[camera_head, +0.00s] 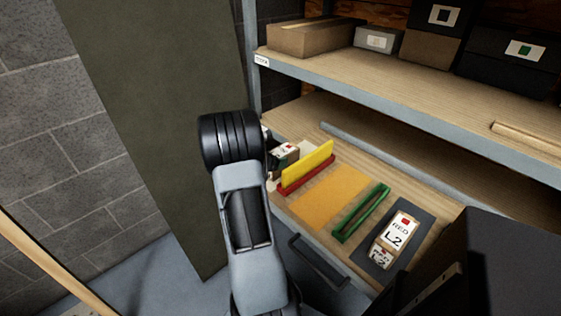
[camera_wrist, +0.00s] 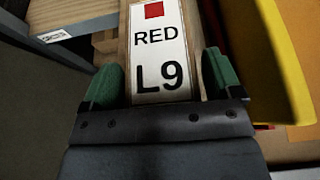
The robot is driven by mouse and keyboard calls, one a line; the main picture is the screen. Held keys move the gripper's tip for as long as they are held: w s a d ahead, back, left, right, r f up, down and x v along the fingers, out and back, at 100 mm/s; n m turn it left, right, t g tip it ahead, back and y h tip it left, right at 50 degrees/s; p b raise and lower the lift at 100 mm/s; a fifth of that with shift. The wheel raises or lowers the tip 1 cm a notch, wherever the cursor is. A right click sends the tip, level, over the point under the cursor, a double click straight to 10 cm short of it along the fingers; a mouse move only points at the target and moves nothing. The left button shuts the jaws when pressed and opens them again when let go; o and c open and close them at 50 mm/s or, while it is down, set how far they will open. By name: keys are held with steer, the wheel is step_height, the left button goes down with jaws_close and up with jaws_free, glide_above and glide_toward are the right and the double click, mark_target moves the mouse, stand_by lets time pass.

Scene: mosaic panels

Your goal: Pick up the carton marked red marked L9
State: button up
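The carton marked RED L9 (camera_wrist: 160,75) has a brown body and a white label with a red square. In the wrist view it sits between the two green fingertips of my gripper (camera_wrist: 163,82), one on each side, with little or no gap visible. I cannot tell whether the fingers press on it. In the head view my gripper (camera_head: 278,157) is at the left end of the lower shelf, and part of the carton (camera_head: 289,149) shows there. My arm hides the rest, and whether the carton touches the shelf is unclear.
A yellow panel (camera_head: 308,166) in a red holder (camera_head: 306,182) stands close right of the carton. An orange mat (camera_head: 330,195), a green frame (camera_head: 361,213) and a RED L2 carton (camera_head: 397,235) lie farther right. An upper shelf (camera_head: 400,85) holds several boxes.

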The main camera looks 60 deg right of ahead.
steer(key=c, duration=1.2)
steer(key=shift+r, duration=0.1)
steer(key=shift+r, duration=0.1)
